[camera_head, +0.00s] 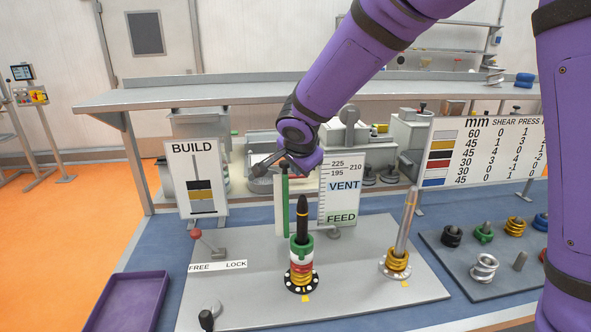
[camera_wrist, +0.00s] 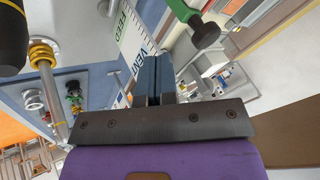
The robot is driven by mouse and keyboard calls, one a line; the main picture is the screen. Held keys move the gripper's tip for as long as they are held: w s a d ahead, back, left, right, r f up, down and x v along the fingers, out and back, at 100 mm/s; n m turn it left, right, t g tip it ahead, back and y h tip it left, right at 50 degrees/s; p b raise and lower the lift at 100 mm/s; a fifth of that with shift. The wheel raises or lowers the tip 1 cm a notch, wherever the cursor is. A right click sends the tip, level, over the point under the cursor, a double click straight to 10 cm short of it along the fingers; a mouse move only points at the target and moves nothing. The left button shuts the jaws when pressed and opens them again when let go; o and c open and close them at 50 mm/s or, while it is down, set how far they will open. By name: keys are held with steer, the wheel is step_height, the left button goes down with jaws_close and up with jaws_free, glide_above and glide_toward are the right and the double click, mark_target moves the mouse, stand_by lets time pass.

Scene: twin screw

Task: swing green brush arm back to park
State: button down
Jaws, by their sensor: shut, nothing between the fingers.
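The green brush arm shows in the head view as a narrow upright green bar (camera_head: 281,208), just behind and left of the black-tipped left screw (camera_head: 302,217). In the wrist view a green bar (camera_wrist: 184,10) with a dark round knob (camera_wrist: 205,34) enters from the top. My gripper (camera_head: 262,169) is beside the top of the green bar in the head view; whether they touch is unclear. In the wrist view my gripper's fingers (camera_wrist: 153,78) are together and empty, with the knob to their upper right, apart from them in the picture.
The left screw carries green, white, red and yellow rings. A grey right screw (camera_head: 406,221) carries yellow rings (camera_head: 396,264). The VENT/FEED scale board (camera_head: 341,187) stands close behind. A red-knobbed lever (camera_head: 196,234) stands at left on the plate (camera_head: 240,292); a purple tray (camera_head: 128,303) is front left.

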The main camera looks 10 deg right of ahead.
steer(key=d+v, duration=0.1)
steer(key=v, duration=0.9)
steer(key=s+d+r+n+g, duration=0.1)
steer(key=s+d+r+n, duration=0.35)
steer(key=s+d, duration=0.95)
steer(key=s+d+n, duration=0.3)
steer(key=s, duration=0.4)
steer(key=s+d+n+y, duration=0.1)
steer(key=s+d+n, duration=0.2)
steer(key=s, duration=0.3)
steer(key=shift+s+f+g, duration=0.4)
steer(key=shift+a, duration=0.1)
